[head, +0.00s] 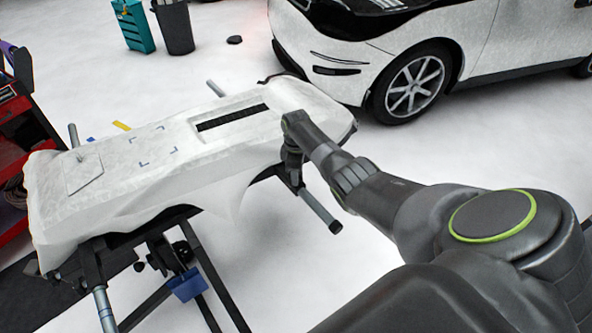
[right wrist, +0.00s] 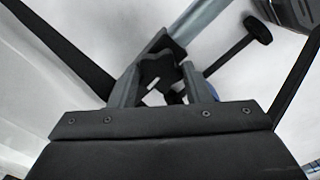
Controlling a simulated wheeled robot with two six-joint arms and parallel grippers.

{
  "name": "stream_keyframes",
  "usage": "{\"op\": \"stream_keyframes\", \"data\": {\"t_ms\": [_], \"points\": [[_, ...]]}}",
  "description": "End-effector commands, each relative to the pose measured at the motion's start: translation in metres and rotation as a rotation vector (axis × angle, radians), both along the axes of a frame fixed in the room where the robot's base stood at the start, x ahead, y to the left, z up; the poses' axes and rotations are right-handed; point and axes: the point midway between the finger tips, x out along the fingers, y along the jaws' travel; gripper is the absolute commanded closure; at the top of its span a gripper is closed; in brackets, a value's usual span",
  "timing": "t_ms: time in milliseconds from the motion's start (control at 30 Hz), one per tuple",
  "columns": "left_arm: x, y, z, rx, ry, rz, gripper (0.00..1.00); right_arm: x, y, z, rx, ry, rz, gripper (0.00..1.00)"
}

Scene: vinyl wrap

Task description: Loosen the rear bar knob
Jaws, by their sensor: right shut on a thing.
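A dark lobed knob (right wrist: 157,72) sits between the two grey fingers of my right gripper (right wrist: 158,84) in the right wrist view, next to a grey metal tube (right wrist: 196,20) of the stand. The fingers are shut on it. I take it for the rear bar knob. In the head view my right gripper (head: 293,180) points down beside the right end of the stand, by a bar with a grey tube end (head: 322,212). The knob is hidden there by my gripper and arm. My left gripper is not in view.
A white-wrapped bumper panel (head: 160,155) lies on the stand, close left of my right gripper. A white car (head: 400,55) stands behind. A blue box (head: 187,286) hangs low on the stand. A red cart (head: 15,150) is at the left. Another black knob (right wrist: 257,28) shows in the right wrist view.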

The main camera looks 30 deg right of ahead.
Motion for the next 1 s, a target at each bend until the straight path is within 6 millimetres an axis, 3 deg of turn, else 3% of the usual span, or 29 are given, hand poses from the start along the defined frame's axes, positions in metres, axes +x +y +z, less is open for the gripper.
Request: {"op": "stream_keyframes", "data": {"t_ms": [1000], "points": [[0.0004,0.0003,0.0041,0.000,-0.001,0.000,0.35,0.0023,0.0008,0.0021,0.000,-0.006,0.956,0.79]]}}
